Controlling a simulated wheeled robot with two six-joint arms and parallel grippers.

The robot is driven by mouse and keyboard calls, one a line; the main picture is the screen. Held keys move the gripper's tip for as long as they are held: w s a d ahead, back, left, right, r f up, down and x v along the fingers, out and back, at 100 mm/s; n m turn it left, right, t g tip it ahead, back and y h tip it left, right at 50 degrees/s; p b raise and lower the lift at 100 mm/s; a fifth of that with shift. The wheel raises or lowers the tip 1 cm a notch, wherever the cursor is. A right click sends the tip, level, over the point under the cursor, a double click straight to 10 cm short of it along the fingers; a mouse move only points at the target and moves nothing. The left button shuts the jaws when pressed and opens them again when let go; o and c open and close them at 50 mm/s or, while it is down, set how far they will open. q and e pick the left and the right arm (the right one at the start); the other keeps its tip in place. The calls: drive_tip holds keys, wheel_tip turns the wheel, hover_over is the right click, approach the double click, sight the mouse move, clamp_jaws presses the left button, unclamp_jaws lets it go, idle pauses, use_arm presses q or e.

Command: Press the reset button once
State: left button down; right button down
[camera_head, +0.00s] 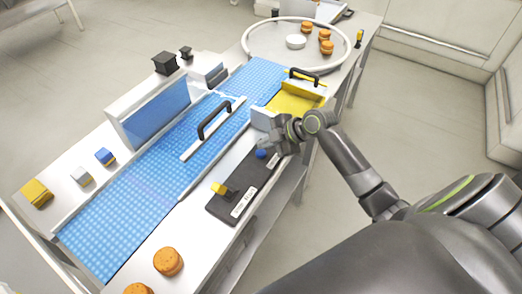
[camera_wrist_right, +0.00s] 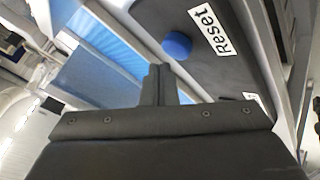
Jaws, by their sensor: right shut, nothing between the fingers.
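The reset button is a round blue button (camera_wrist_right: 177,45) on a dark panel, beside a white label reading "Reset" (camera_wrist_right: 209,33) in the right wrist view. In the head view the blue button (camera_head: 261,154) sits at the far end of the dark panel (camera_head: 230,207), partly close under my right gripper. My right gripper (camera_head: 268,142) is shut and empty. In the right wrist view its closed fingers (camera_wrist_right: 158,82) point up beside the button, with a visible gap between them in the picture. My left gripper is in neither view.
A yellow button (camera_head: 219,188) stands at the panel's near end. A blue conveyor belt (camera_head: 120,210) with a black handle (camera_head: 214,118) runs alongside. A yellow piece (camera_head: 297,98), a round tray (camera_head: 258,55) and orange-brown rounds (camera_head: 168,261) are nearby.

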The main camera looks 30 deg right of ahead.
sight(265, 152)
drive_tip(key=shift+r+p, duration=1.9)
drive_tip(key=shift+r, duration=0.7)
drive_tip(key=shift+f, duration=0.1)
